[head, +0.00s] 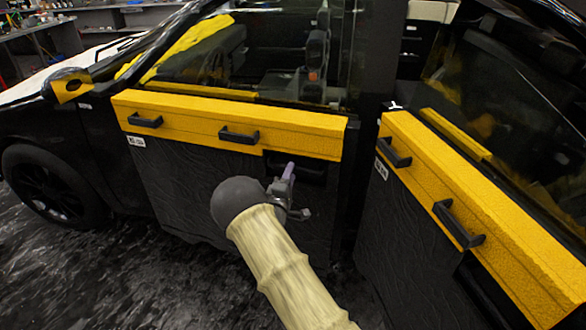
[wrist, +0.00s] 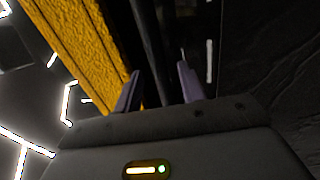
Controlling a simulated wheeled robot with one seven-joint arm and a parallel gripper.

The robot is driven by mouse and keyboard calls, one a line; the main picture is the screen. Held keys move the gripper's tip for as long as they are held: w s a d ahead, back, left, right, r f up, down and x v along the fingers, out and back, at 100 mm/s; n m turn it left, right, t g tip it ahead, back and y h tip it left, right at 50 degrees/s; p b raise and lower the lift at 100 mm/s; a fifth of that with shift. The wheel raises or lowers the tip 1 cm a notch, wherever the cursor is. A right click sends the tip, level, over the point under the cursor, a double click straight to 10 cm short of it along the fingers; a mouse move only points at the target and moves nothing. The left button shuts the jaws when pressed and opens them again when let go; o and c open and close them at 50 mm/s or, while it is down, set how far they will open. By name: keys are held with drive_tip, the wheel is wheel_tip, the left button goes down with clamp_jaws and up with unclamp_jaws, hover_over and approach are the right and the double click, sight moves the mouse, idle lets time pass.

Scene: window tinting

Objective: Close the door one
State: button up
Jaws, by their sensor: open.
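A black car's front door (head: 200,180) has a yellow band (head: 180,122) with two black handles and a small label too small to read. A dark recessed handle (head: 320,172) sits below the band near the door's rear edge. The rear door (head: 418,232), with a similar yellow band (head: 455,172), stands angled outward at the right. I cannot tell which is door one. My gripper (head: 289,172) is open beside the recessed handle in the picture; contact is not clear. In the wrist view, its two fingers (wrist: 158,85) are apart, with dark trim and a yellow band behind.
A dark gap (head: 360,185) separates the two doors. The side mirror (head: 72,86) and front wheel (head: 48,185) are at the left. A cluttered workbench (head: 38,32) stands in the back left. Dark floor (head: 110,275) is clear in front of the car.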

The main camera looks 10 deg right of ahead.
drive_tip(key=shift+x, duration=1.8)
drive_tip(key=shift+c, duration=0.4)
clamp_jaws()
